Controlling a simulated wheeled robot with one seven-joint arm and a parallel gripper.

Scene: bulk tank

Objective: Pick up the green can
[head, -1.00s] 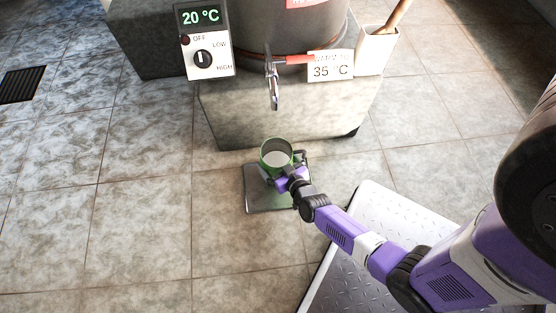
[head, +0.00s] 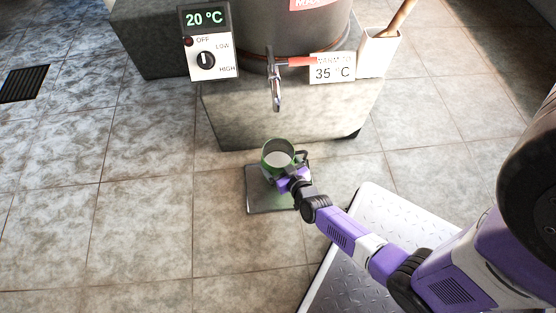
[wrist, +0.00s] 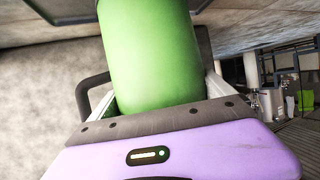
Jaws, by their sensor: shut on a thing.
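The green can (head: 268,160) is upright at the dark square plate below the tank's tap, its open top showing a pale inside. In the wrist view the green can (wrist: 152,55) fills the space between my fingers, with a dark handle at its left. My gripper (head: 283,172) is shut on the can's side. It also shows in the wrist view (wrist: 158,90). Whether the can's base touches the plate is hidden.
The dark plate (head: 265,203) lies on the tiled floor before a stone block (head: 290,112). The tank (head: 285,35) has a tap (head: 275,85) above and behind the can. A control box (head: 207,45) reads 20 °C; a sign (head: 332,68) reads 35 °C.

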